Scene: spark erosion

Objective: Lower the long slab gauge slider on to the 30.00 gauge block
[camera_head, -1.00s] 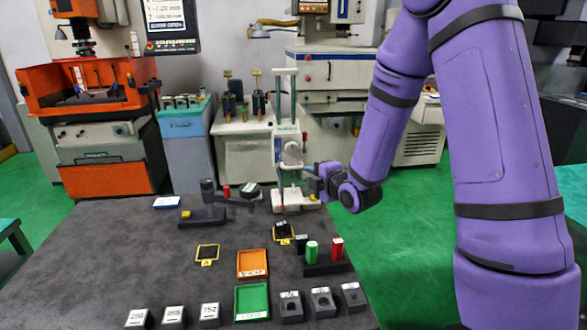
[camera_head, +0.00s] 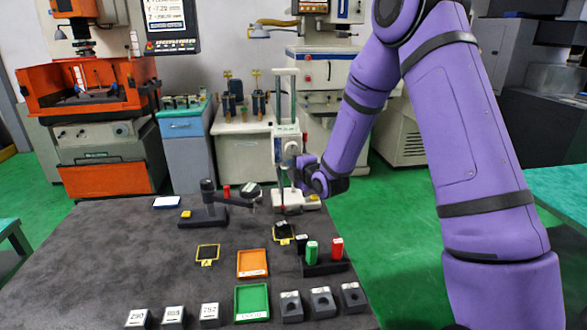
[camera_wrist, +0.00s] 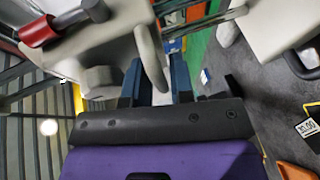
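The long slab gauge (camera_head: 284,85) is a tall pale stand at the back of the dark table. Its slider (camera_head: 283,150), with a round dial, sits partway up the column. My gripper (camera_head: 300,170) is at the slider's lower right. In the wrist view my gripper (camera_wrist: 156,82) has its two blue fingers apart, with a pale grey curved part (camera_wrist: 150,55) reaching between them; I see no clear grip. The 30.00 gauge block (camera_wrist: 306,129) shows its label at the right edge of the wrist view, away from the fingers.
A black stand with an arm (camera_head: 208,205) is left of the gauge. An orange tray (camera_head: 252,273), a green tray (camera_head: 251,313), a rack with green and red pieces (camera_head: 325,268) and several labelled blocks are nearer. The left table area is clear.

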